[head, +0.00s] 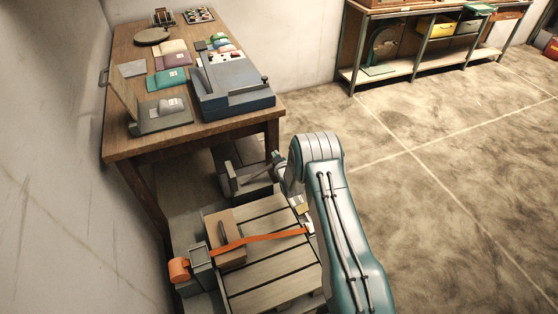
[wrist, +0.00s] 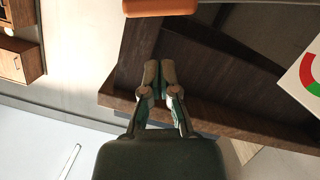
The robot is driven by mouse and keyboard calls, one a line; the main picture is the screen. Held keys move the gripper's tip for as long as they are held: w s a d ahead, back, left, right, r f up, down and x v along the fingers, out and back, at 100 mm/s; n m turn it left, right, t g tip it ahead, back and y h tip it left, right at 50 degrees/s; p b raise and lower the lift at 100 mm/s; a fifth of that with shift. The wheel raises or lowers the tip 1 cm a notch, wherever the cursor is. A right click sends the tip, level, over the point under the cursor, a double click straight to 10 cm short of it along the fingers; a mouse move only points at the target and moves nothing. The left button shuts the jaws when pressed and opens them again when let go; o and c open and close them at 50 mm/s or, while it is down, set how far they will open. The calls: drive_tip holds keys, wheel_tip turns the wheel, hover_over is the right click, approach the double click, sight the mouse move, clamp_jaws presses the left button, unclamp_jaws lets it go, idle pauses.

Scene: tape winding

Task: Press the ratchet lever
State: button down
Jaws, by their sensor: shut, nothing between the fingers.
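An orange strap (head: 262,238) runs across a slatted pallet (head: 265,272) and over a brown box (head: 240,248) in the head view. At its left end is a grey ratchet block (head: 200,258) beside an orange roll (head: 178,269). A narrow dark upright piece (head: 223,231) shows at the box; I cannot tell whether it is the ratchet lever. My gripper (wrist: 159,70) is shut and empty in the wrist view, its fingers apart from the orange piece (wrist: 160,7) at the top edge. In the head view my arm's end is above the pallet's far side; the fingertips are unclear.
A wooden workbench (head: 150,146) with a blue-grey box (head: 232,90) and several pouches stands behind the pallet. A grey bracket-like unit (head: 245,185) sits between them. The wall is close on the left. Open floor (head: 430,190) lies to the right, with a shelf rack (head: 415,66) behind.

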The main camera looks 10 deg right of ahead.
drive_tip(key=shift+d+f, duration=0.35)
drive_tip(key=shift+f, duration=0.4)
drive_tip(key=shift+d+f, duration=0.3)
drive_tip(key=shift+f, duration=0.4)
drive_tip(key=shift+f, duration=0.1)
drive_tip(key=f, duration=0.1)
drive_tip(key=d+f+m, duration=0.1)
drive_tip(key=f, duration=0.1)
drive_tip(key=d+f+m, duration=0.1)
drive_tip(key=f, duration=0.1)
drive_tip(key=shift+w+d+f+y, duration=0.1)
drive_tip(key=shift+w+f+y, duration=0.1)
drive_tip(key=shift+y, duration=0.2)
